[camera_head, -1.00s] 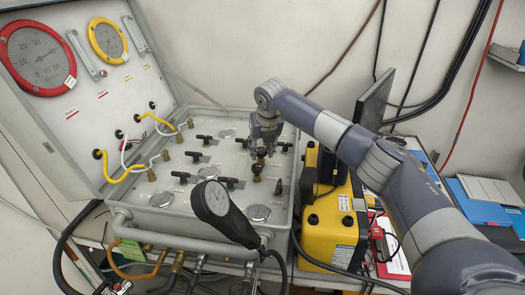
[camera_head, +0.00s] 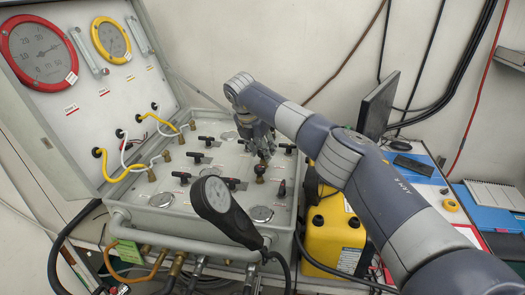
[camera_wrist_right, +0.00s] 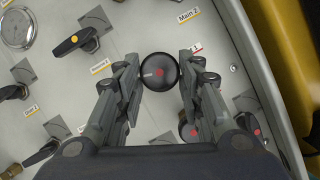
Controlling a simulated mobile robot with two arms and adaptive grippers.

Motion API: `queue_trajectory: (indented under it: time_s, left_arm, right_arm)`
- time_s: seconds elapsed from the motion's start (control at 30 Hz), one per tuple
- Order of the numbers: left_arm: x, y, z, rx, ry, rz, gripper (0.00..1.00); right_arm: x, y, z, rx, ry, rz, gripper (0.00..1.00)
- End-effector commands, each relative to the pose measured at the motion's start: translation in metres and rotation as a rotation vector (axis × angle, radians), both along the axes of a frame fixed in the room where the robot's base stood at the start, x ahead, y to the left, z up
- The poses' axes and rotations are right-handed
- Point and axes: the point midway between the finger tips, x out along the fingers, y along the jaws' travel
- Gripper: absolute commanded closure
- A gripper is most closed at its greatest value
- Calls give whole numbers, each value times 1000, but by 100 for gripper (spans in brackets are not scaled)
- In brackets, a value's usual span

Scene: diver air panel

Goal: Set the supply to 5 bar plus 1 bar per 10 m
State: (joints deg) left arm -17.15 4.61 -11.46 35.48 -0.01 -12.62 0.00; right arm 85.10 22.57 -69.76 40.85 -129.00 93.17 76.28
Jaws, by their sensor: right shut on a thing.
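The diver air panel (camera_head: 210,165) lies open, its lid upright at the left. The lid carries a large red-rimmed gauge (camera_head: 40,58) and a smaller yellow-rimmed gauge (camera_head: 112,40); their exact readings are too small to tell. My right gripper (camera_head: 262,158) reaches down to a dark round knob (camera_head: 260,172) on the panel's right side. In the right wrist view the knob (camera_wrist_right: 160,72), with a red dot on top, sits between the fingertips of my right gripper (camera_wrist_right: 160,76), which is shut on it. My left gripper is out of view.
Several black lever valves (camera_head: 206,141) surround the knob. A black paddle-shaped device (camera_head: 228,210) stands at the panel's front edge. A yellow case (camera_head: 335,232) is close on the right, with a dark monitor (camera_head: 378,108) behind it. Hoses hang along the front.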

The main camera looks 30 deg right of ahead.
Motion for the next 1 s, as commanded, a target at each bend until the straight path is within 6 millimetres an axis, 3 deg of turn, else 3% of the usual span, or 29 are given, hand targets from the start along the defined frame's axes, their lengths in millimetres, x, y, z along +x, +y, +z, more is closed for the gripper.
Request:
queue_trajectory:
  time_s: [0.3,0.77,0.8,0.87,0.9,1.0]
  left_arm:
    - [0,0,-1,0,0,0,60]
    - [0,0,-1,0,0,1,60]
    - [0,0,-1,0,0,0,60]
    - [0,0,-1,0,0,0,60]
    - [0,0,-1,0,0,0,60]
    - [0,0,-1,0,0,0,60]
  right_arm:
    - [2,0,2,-1,-5,-98,89]
    - [2,0,2,-1,-5,-110,89]
    - [2,0,2,-1,-5,-110,63]
    - [2,0,2,-1,-5,-110,49]
    - [2,0,2,0,-5,-109,45]
    - [2,0,1,0,-3,-109,45]
